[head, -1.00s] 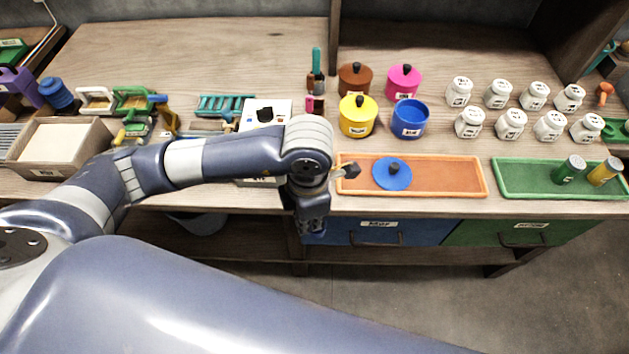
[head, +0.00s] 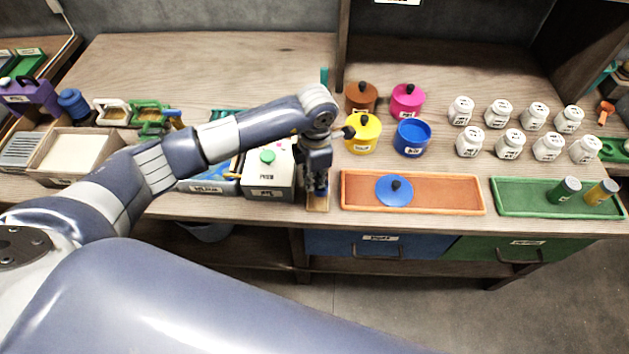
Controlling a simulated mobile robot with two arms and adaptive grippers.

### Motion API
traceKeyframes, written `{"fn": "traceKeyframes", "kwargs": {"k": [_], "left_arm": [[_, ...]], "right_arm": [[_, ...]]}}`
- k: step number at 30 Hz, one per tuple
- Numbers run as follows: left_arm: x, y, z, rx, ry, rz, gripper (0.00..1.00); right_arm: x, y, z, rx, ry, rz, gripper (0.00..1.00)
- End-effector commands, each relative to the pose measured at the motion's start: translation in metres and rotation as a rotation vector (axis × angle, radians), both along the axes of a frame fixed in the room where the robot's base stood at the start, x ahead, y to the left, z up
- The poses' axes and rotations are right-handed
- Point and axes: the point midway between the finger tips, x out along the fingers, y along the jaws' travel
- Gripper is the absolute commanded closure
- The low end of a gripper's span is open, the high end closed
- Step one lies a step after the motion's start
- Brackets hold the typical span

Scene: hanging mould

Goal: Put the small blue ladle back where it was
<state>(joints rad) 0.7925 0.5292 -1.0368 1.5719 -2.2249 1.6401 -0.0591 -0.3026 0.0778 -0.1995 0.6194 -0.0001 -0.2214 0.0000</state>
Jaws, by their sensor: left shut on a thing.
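My left gripper (head: 319,188) points down at the front of the bench, between the white box and the orange tray. It is shut on a small blue thing (head: 321,191), taken to be the small blue ladle. Only a bit of blue shows at the fingertips; its bowl and handle are mostly hidden. A narrow light wooden board (head: 317,205) lies right below the fingers. I cannot tell whether the ladle touches it. My right gripper is not in view.
The orange tray (head: 445,192) with a blue lid (head: 395,191) is just right of the gripper. The white box (head: 268,184) is close on its left. Behind stand the yellow pot (head: 362,136) and open blue pot (head: 411,139). A green tray (head: 525,198) lies farther right.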

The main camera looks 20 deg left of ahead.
Motion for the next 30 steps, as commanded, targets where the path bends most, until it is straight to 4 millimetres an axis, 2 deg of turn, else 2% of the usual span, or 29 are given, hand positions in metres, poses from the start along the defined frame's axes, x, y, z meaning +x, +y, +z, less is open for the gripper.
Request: {"fn": "traceKeyframes", "kwargs": {"k": [2, 5, 9, 21, 24, 30], "left_arm": [[0.007, 0.002, 0.001, -0.001, -0.001, 0.002, 1.0], [0.004, 0.002, -0.014, 0.0, 0.006, 0.001, 1.0], [0.006, 0.002, -0.031, -0.001, 0.002, 0.0, 1.0], [0.006, 0.002, -0.04, 0.0, 0.0, 0.0, 1.0], [0.006, 0.002, -0.038, 0.0, 0.0, 0.0, 0.76], [0.006, 0.002, -0.038, 0.0, 0.0, 0.0, 0.74]], "right_arm": [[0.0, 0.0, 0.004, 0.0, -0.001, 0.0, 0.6], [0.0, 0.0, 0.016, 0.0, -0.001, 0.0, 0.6], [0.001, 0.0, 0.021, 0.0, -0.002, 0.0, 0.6], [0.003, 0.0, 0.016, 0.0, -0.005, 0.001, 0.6], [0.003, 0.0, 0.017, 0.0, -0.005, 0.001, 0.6], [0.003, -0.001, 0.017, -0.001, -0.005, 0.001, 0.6]]}}
